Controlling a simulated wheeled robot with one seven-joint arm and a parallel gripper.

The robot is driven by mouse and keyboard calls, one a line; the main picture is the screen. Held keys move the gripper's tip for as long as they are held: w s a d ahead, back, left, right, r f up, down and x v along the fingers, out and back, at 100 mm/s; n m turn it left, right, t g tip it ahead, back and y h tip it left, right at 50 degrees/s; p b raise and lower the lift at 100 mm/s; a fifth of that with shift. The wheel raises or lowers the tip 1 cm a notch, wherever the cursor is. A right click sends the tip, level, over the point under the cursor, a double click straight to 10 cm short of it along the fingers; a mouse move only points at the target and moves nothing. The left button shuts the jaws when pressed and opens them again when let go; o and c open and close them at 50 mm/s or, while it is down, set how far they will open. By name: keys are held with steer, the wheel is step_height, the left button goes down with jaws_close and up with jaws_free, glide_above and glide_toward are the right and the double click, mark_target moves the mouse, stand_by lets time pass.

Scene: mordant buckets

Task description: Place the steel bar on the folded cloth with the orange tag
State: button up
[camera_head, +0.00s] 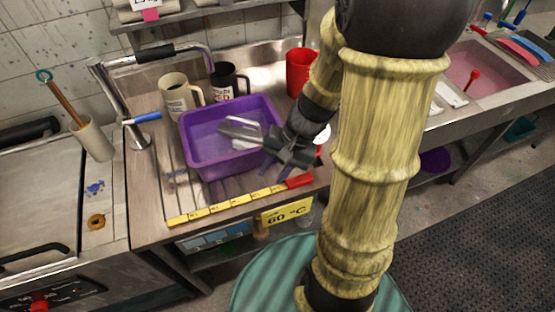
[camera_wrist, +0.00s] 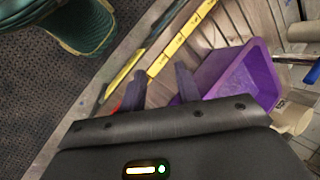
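My gripper (camera_head: 284,162) is over the front right corner of the purple basin on the drainboard. In the wrist view my gripper (camera_wrist: 160,80) has its two dark fingers apart, with nothing seen between them. Grey metallic pieces show over the basin beside my gripper in the head view; I cannot tell whether they are part of it or the steel bar. I cannot make out the folded cloth with the orange tag in either view.
The purple basin (camera_head: 188,140) stands on the drainboard, with a cream mug (camera_head: 175,97), a dark mug (camera_head: 222,78) and a red cup (camera_head: 298,70) behind it. A yellow strip (camera_head: 222,205) runs along the front edge. A faucet (camera_head: 118,98) stands left.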

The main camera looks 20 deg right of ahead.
steer(key=n+t+h, duration=0.1)
steer(key=n, duration=0.1)
steer(key=r+n+t+h, duration=0.1)
steer(key=n+h, duration=0.1)
steer(key=d+r+n+h, duration=0.1)
steer(key=n+h, duration=0.1)
steer(key=shift+w+t, duration=0.2)
steer(key=shift+t, duration=0.2)
